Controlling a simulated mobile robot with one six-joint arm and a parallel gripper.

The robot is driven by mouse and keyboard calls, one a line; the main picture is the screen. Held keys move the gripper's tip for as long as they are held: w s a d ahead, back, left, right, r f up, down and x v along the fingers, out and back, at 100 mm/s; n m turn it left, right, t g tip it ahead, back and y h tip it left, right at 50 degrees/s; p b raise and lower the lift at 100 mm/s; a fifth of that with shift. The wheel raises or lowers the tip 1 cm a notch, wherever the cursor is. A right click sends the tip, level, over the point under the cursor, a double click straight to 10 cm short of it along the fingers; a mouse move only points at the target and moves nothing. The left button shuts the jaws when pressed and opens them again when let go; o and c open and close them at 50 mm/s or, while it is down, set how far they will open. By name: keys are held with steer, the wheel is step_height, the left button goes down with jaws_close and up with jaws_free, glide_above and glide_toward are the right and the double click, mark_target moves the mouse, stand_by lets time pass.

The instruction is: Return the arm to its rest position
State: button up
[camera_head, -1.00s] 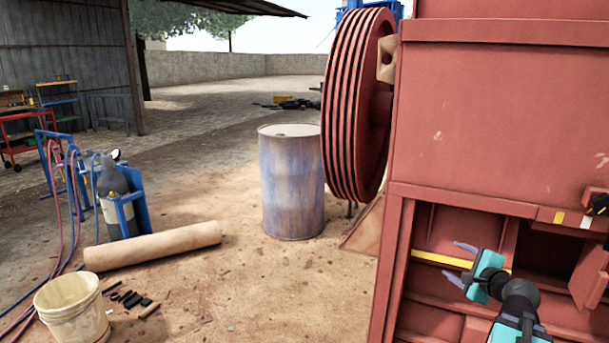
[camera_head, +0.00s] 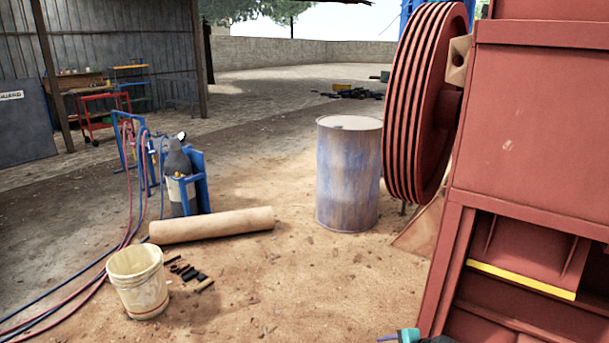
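My gripper (camera_head: 387,338) shows only as a sliver at the bottom edge, with a bit of teal housing and one grey-blue finger pointing left. The rest of it and nearly all of my arm are below the frame, so its opening is hidden. It is low in the picture, in front of the red jaw crusher (camera_head: 545,125) and left of its yellow-edged opening. I see nothing held in the visible part.
A flywheel (camera_head: 425,100) juts from the crusher beside a blue-grey drum (camera_head: 347,180). A tan roll (camera_head: 212,225), a bucket (camera_head: 138,280), small dark pieces, a gas-cylinder cart (camera_head: 183,180) and hoses occupy the left. Sandy ground (camera_head: 310,270) in the middle is clear.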

steer(key=s+a+f+n+g+p, duration=0.1)
steer(key=s+a+f+n+g, duration=0.3)
steer(key=s+a+f, duration=0.4)
steer(key=s+a+f+n+g+p, duration=0.1)
steer(key=s+a+f+n+g, duration=0.2)
steer(key=s+a+f, duration=0.45)
steer(key=s+d+f+n+g+h, duration=0.2)
steer(key=s+d+n, duration=0.1)
steer(key=s, duration=0.6)
steer(key=s+d+f+n+g+h, duration=0.2)
steer(key=s+n, duration=0.4)
steer(key=s, duration=0.3)
steer(key=shift+s+d+f+g+p, duration=0.2)
steer(key=shift+d+g+p, duration=0.25)
steer(key=shift+d, duration=0.65)
